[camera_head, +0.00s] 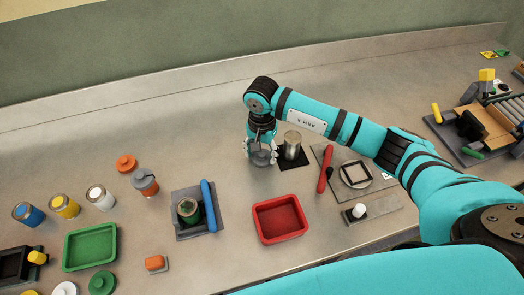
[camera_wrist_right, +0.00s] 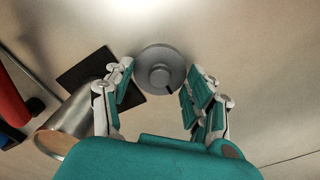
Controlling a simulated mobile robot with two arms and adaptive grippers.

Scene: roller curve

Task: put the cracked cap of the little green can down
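The grey round cap (camera_wrist_right: 160,72) has a raised knob and a dark crack line at its lower right in the right wrist view. It appears to lie flat on the counter; in the head view it shows under the hand (camera_head: 262,158). My right gripper (camera_head: 261,155) points down over it. Its fingers (camera_wrist_right: 160,85) stand spread on both sides of the cap and look open; whether a fingertip touches its rim is hard to tell. The little green can (camera_head: 188,211) stands uncapped on a grey mat. My left gripper is not in view.
A metal can (camera_head: 292,145) stands on a black mat (camera_wrist_right: 88,68) close beside the right gripper. A red tray (camera_head: 279,219) lies in front, with a red-handled tool (camera_head: 326,168) to its right. Counter left of the gripper and behind it is clear.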

